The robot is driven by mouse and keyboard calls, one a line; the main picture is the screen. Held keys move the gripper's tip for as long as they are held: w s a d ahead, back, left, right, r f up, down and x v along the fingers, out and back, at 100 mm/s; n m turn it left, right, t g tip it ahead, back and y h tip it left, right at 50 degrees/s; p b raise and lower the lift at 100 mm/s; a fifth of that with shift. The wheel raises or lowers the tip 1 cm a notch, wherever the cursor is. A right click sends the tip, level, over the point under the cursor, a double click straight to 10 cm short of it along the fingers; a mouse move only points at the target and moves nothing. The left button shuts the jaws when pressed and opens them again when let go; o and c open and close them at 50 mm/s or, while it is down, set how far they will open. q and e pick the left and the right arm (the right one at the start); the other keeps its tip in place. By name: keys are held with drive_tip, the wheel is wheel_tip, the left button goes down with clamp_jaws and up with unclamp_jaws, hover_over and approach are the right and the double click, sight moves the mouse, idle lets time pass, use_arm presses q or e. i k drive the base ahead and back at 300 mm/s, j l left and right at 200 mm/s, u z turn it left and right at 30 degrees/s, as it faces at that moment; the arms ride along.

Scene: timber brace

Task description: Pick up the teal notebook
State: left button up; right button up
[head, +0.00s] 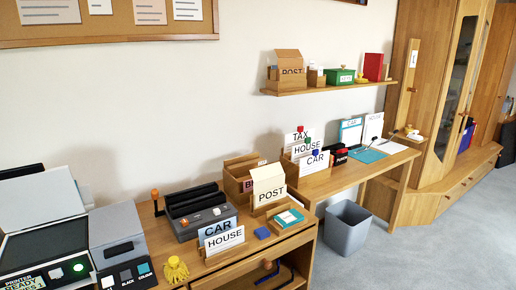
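A small teal and white, book-like item (289,217) lies in a shallow wooden tray on the near desk, right of the HOUSE card. A flat teal sheet or pad (368,155) lies on the far desk. A teal and white upright board (351,131) leans on the wall behind it. I cannot tell for certain which of these is the notebook. Neither of my grippers is in view.
A wooden POST box (269,188), CAR and HOUSE cards (223,239) and a blue block (262,233) crowd the near desk. A printer (45,260) stands at left. A grey bin (347,228) stands on the floor, with open floor to its right.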

sight(286, 219)
drive_tip(key=i+l+z, duration=1.15)
drive_tip(key=i, duration=0.35)
drive_tip(key=i+z, duration=0.35)
drive_tip(key=i, duration=0.35)
drive_tip(key=i+u, duration=0.35)
drive_tip(key=i+l+u, duration=0.3)
drive_tip(key=i, duration=0.15)
drive_tip(key=i+l+u, duration=0.2)
drive_tip(key=i+u, duration=0.15)
drive_tip(key=i+l+u, duration=0.2)
drive_tip(key=u, duration=0.25)
drive_tip(key=i+l+u, duration=0.15)
drive_tip(key=u, duration=0.25)
drive_tip(key=i+l+u, duration=0.1)
drive_tip(key=l+u, duration=0.35)
drive_tip(key=j, duration=0.1)
